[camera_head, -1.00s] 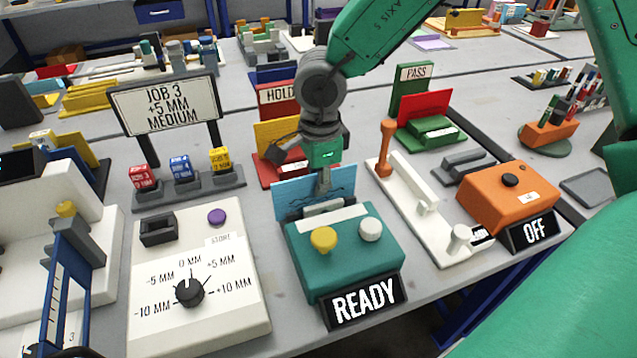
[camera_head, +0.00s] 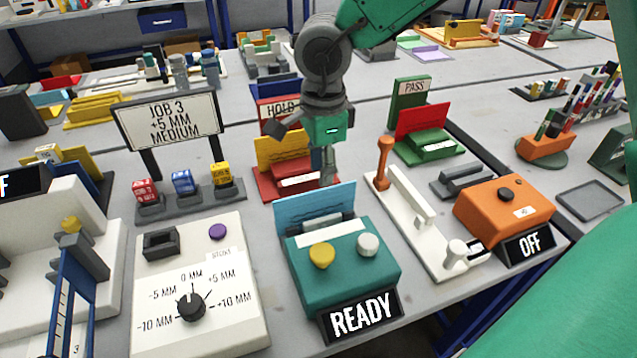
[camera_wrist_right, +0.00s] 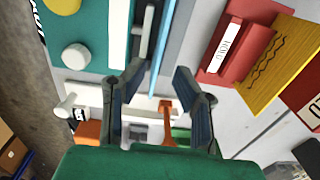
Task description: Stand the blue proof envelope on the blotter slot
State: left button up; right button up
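The blue proof envelope (camera_head: 313,206) stands upright in the dark slot holder (camera_head: 322,227) at the back of the teal READY box (camera_head: 350,275). I take this box to be the blotter, though no label says so. In the right wrist view the envelope is a thin light-blue edge (camera_wrist_right: 163,60). My right gripper (camera_head: 328,165) is just above and behind the envelope's top edge in the head view. In the right wrist view its fingers (camera_wrist_right: 160,88) are spread on both sides of the envelope's line, touching nothing visible. My left gripper is not in view.
Behind stands the red HOLD rack (camera_head: 285,183) with a yellow envelope (camera_head: 280,150). The green PASS rack (camera_head: 430,148) holds a red one. A white lever unit (camera_head: 425,225) and orange OFF box (camera_head: 505,208) are right; a white dial panel (camera_head: 200,270) is left.

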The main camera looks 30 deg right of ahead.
jog(key=r, duration=0.2)
jog(key=d+r, duration=0.1)
jog(key=r, duration=0.1)
jog(key=shift+p, duration=0.4)
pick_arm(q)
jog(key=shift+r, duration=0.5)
pick_arm(e)
jog(key=shift+a+r, duration=0.1)
jog(key=shift+a, duration=0.45)
jog(key=shift+d, duration=0.1)
